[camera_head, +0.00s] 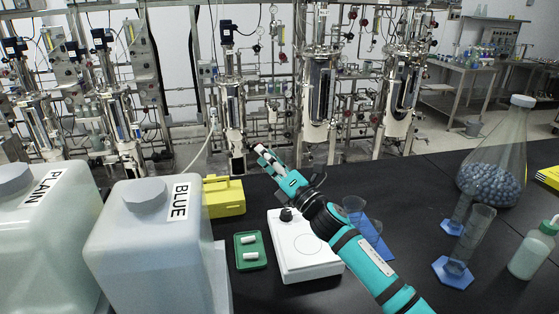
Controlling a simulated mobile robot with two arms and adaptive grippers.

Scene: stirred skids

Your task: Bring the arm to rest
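My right arm, teal and black, comes in from the bottom right and reaches up and left over the bench. Its gripper (268,158) is held above the dark bench, beyond the white stirrer plate (300,262). The gripper is small and seen at an angle, with pale and dark parts near its tips. My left gripper is not in view.
A green tray (239,266) with two white bars lies left of the stirrer plate. A yellow block (224,198) and jugs labelled BLUE (150,250) and PLAIN (45,240) stand left. Graduated cylinders (473,235), a bead-filled flask (500,145) and a bottle (533,252) stand right.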

